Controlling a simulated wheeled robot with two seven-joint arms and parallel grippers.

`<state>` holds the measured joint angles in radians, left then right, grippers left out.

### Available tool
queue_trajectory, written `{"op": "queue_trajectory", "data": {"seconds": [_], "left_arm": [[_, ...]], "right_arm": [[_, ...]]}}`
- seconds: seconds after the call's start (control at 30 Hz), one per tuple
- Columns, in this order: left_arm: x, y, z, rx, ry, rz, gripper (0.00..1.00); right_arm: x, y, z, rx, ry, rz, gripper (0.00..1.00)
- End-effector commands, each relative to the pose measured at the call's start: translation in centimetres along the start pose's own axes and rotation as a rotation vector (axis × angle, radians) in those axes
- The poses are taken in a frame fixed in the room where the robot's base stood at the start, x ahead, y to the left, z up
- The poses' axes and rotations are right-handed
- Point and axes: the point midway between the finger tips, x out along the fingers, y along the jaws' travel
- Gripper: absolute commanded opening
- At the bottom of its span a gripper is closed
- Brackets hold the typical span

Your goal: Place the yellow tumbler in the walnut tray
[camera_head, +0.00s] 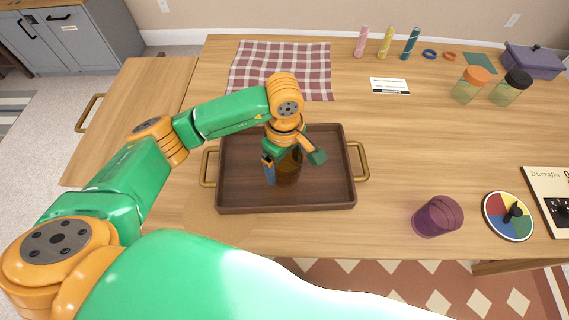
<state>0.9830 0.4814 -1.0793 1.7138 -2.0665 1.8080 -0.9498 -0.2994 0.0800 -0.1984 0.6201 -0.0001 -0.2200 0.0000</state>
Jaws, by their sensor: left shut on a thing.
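The walnut tray (240,194) is a dark brown rectangular tray with brass handles, on the wooden table near the middle of the view. My left gripper (292,166) reaches down over the tray from above and is shut on the yellow tumbler (288,170), an amber-brown see-through glass. The tumbler looks upright, inside the outline of the tray. The gripper hides its upper part, and I cannot tell whether its base touches the tray floor. My right gripper is not in view.
A purple tumbler (438,217) stands right of the tray, near a coloured spinner disc (508,216) and a game box (553,205). A checked cloth (250,70) lies behind the tray. Two lidded jars (468,87) (511,88) stand at the back right.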

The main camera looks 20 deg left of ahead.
Motion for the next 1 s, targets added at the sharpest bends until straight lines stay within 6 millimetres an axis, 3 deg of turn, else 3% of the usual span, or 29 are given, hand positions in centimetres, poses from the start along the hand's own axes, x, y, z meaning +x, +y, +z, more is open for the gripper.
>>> {"op": "queue_trajectory", "data": {"seconds": [0.13, 0.47, 0.5, 0.53, 0.87, 1.0], "left_arm": [[1.6, 0.0, 0.1, 0.001, -0.001, -0.001, 0.18], [2.2, 0.1, 0.1, 0.001, 0.000, 0.001, 0.18], [2.1, 0.0, 0.1, 0.001, -0.001, 0.001, 0.96], [2.1, 0.0, 0.1, 0.001, -0.001, 0.001, 1.00], [1.3, 0.1, 0.1, 0.001, -0.001, 0.003, 1.00], [-1.2, 0.2, 0.1, 0.001, -0.001, 0.007, 1.00]], "right_arm": [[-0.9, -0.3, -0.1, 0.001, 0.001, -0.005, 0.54], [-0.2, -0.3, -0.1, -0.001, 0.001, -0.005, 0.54], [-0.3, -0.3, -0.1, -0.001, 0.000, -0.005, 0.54], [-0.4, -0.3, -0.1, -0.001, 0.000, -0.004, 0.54], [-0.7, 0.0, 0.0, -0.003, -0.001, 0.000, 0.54], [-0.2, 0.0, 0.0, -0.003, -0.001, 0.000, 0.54]]}}
